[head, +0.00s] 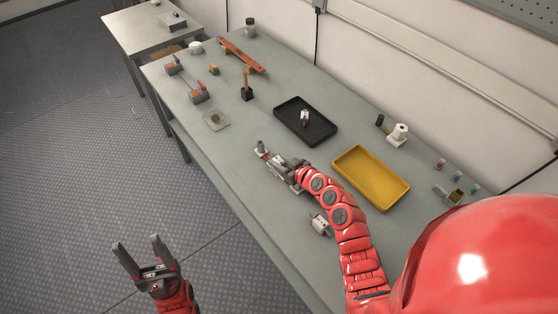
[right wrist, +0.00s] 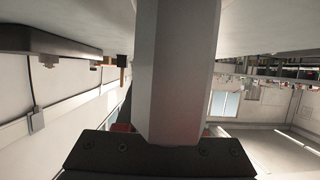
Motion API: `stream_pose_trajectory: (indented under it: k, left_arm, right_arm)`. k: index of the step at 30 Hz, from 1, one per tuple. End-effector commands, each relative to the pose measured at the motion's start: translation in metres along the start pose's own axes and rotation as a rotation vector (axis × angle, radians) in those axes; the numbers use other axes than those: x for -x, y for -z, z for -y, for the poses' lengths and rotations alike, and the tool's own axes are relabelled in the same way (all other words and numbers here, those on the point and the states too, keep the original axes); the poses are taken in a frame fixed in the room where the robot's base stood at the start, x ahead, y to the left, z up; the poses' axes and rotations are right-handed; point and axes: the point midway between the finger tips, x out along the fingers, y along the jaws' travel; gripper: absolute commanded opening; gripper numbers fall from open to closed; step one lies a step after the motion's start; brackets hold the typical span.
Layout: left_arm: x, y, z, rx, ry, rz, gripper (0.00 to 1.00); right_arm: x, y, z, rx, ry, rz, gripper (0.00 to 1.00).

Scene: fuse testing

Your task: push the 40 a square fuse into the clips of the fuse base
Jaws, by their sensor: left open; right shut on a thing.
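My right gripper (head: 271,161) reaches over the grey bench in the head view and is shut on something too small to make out. A small grey piece on a white foot (head: 261,147) is right at its fingertips; I cannot tell whether this is the fuse, the base or part of both. In the right wrist view a broad pale grey block (right wrist: 177,70) fills the middle, and the clips are not visible. A small white and grey block (head: 320,223) lies near the bench's front edge, beside my right forearm. My left gripper (head: 138,250) is open and empty, off the bench over the floor.
A black tray (head: 288,124) with a small white and dark piece (head: 305,117) lies behind my right gripper. A yellow tray (head: 378,196) lies to its right. Bench surface (head: 205,148) left of the gripper is clear.

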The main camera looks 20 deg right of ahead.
Motion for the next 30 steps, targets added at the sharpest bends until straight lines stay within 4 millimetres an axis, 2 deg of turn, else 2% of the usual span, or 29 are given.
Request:
stream_pose_trajectory:
  k: [5, 6, 11, 12, 23, 26, 30]
  left_arm:
    - [0.000, 0.000, 0.000, 0.000, 0.000, 0.000, 0.65]
    - [0.000, 0.000, 0.000, 0.000, 0.000, 0.000, 0.65]
    - [0.000, 0.000, 0.000, 0.000, 0.000, 0.000, 0.65]
    - [0.000, 0.000, 0.000, 0.000, 0.000, 0.000, 0.65]
    - [0.001, 0.000, 0.000, 0.000, 0.000, 0.000, 0.65]
    - [0.004, -0.001, 0.000, 0.000, 0.000, 0.000, 0.65]
    - [0.011, -0.002, -0.001, 0.000, 0.000, 0.000, 0.65]
  right_arm:
    - [0.000, 0.000, 0.000, 0.000, 0.000, 0.000, 0.00]
    - [0.000, 0.000, 0.000, 0.000, 0.000, 0.000, 0.41]
    - [0.000, 0.000, 0.000, 0.000, 0.000, 0.000, 0.69]
    - [0.000, 0.000, 0.000, 0.000, 0.000, 0.000, 0.72]
    - [0.004, -0.001, -0.001, 0.000, -0.001, 0.000, 0.72]
    - [0.014, -0.003, -0.002, 0.000, -0.003, 0.001, 0.72]
    - [0.036, -0.003, -0.002, 0.002, -0.003, 0.000, 0.72]
